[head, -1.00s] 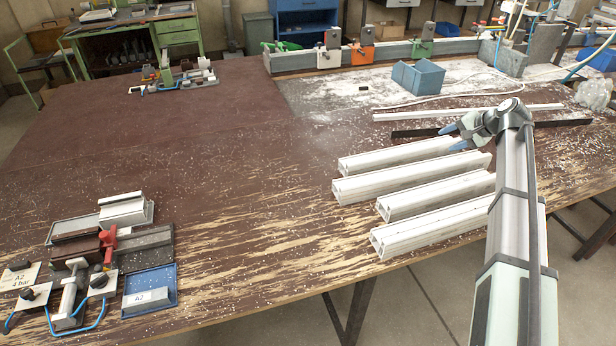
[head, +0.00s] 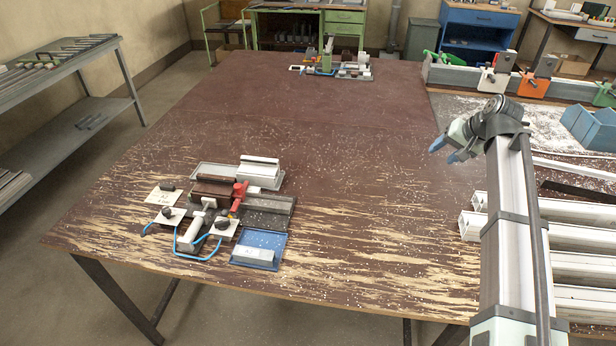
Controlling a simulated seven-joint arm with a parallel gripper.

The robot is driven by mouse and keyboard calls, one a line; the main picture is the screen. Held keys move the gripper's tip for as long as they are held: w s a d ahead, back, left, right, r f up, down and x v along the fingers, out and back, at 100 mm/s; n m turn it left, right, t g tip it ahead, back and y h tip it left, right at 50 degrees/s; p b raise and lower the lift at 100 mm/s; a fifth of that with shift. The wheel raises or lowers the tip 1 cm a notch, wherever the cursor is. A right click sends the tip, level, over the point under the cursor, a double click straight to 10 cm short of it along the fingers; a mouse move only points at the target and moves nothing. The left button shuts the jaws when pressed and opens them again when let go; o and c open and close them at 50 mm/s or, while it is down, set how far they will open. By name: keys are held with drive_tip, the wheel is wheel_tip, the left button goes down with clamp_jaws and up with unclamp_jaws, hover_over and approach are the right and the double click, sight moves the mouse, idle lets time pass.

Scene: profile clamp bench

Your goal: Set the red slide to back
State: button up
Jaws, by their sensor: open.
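The clamp fixture (head: 268,222) stands on the near left part of the bench. The red slide (head: 240,194) sits on it beside a dark brown block (head: 213,190). Its exact position along its travel is too small to tell. My gripper (head: 446,151) is open and empty, in the air over the right part of the bench, well to the right of the fixture and apart from it. Its blue-grey fingertips point left.
A blue tray (head: 259,249) lies in front of the fixture, with blue hoses (head: 189,256) beside it. White profiles (head: 580,237) lie under my arm at right. A second fixture (head: 330,69) stands at the back. The bench between fixture and gripper is clear.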

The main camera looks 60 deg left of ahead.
drive_tip(key=s+a+n, duration=0.3)
drive_tip(key=s+a, duration=0.5)
drive_tip(key=s, duration=0.1)
drive_tip(key=n+h, duration=0.2)
drive_tip(key=n, duration=0.7)
approach(238, 186)
drive_tip(key=shift+g, duration=0.4)
drive_tip(key=x, duration=0.8)
drive_tip(key=shift+w+d, duration=0.1)
drive_tip(key=shift+w, duration=0.25)
drive_tip(key=shift+c, duration=0.2)
clamp_jaws()
